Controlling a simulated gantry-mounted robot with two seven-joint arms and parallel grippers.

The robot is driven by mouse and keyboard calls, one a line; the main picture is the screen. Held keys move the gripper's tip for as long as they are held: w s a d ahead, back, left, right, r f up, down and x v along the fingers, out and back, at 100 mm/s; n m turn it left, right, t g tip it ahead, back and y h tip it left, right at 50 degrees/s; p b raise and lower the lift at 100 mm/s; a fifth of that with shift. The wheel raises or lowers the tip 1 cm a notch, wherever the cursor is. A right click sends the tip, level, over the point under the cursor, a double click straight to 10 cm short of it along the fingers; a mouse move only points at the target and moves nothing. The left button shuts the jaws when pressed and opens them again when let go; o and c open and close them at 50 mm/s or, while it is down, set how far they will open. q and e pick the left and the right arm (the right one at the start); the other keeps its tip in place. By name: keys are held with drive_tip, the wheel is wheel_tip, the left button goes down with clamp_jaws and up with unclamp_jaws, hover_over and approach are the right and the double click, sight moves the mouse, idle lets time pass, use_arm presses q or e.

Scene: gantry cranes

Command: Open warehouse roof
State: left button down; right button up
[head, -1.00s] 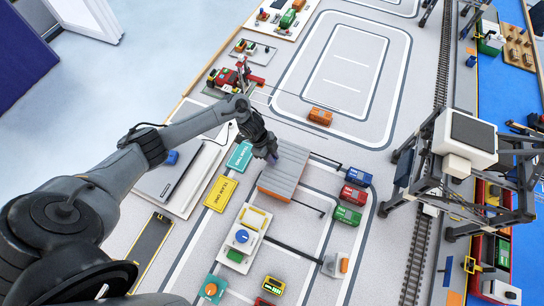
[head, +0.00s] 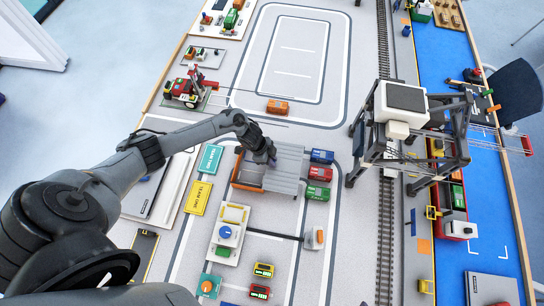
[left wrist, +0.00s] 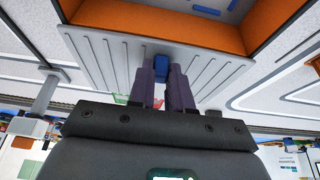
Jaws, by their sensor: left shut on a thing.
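The warehouse is an orange-walled box (head: 246,183) in the middle of the table, with a grey ribbed roof (head: 288,163). The roof is slid to the right, so part of the orange interior is uncovered on the left. My left gripper (head: 268,160) is over the roof. In the left wrist view the gripper (left wrist: 163,80) is shut on a small blue handle (left wrist: 161,70) on the ribbed roof (left wrist: 105,60). The orange walls and the inside (left wrist: 180,18) show beyond the roof's edge. My right gripper is not in view.
Blue, red and green containers (head: 320,173) stand just right of the roof. A white gantry crane (head: 404,115) stands farther right over the rail track. Teal and yellow signs (head: 197,198) lie left of the warehouse. A small orange container (head: 277,107) lies behind it.

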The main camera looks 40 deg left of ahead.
use_arm(q)
drive_tip(key=c, duration=1)
unclamp_jaws()
drive_tip(key=shift+c, duration=0.2)
drive_tip(key=p+v, duration=0.1)
drive_tip(key=v, duration=0.9)
drive_tip(key=shift+r, duration=0.4)
drive_tip(key=shift+s+a, duration=0.15)
